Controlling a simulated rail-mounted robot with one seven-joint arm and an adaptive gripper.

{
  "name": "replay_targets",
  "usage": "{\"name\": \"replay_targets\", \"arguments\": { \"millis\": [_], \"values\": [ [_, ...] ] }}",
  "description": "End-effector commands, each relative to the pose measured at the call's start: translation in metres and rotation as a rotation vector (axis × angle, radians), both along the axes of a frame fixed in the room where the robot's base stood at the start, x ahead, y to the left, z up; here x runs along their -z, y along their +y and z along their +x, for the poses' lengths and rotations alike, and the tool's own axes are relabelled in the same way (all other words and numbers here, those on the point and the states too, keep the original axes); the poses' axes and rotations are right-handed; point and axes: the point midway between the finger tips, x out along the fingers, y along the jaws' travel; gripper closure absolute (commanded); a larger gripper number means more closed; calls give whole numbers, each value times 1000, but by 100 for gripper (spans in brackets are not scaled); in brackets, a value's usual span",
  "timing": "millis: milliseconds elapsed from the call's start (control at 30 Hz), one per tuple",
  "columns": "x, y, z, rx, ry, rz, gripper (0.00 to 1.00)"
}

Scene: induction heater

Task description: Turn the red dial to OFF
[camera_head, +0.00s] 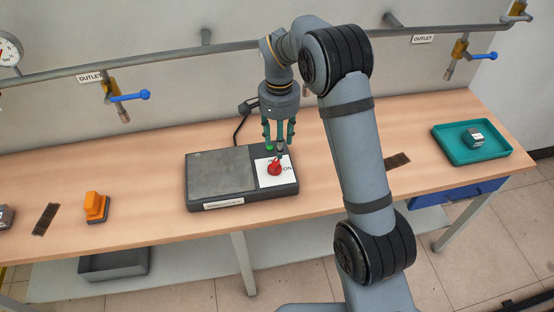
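The induction heater (222,172) is a dark box with a flat grey plate on the wooden table. On its right side is a white label panel (266,178) with the red dial (275,169). "ON" is readable at the dial's lower right; the other print is partly hidden. My gripper (280,150) points down just above and behind the dial in the picture, with its green-tipped fingers apart. I cannot tell whether the fingertips touch the dial. The dial's exact pointing direction is too small to tell.
An orange object (96,205) stands to the left of the heater. A teal tray (447,150) with a small grey box (473,137) is at the right. Pipes with blue-handled valves (130,97) run along the wall behind. The table between heater and orange object is clear.

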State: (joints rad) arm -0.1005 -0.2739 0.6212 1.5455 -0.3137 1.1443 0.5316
Motion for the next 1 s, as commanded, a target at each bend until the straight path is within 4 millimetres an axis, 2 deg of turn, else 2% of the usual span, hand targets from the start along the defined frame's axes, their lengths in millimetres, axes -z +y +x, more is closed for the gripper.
{"name": "replay_targets", "arguments": {
  "millis": [200, 433, 600, 833, 1000],
  "values": [
    [41, 2, -3, -5, 6, 0, 58],
    [74, 2, -2, -5, 2, 0, 58],
    [84, 3, -1, -5, 0, 2, 58],
    [84, 3, -1, -5, 0, 2, 58],
    [84, 3, -1, -5, -1, 2, 67]
  ]
}}
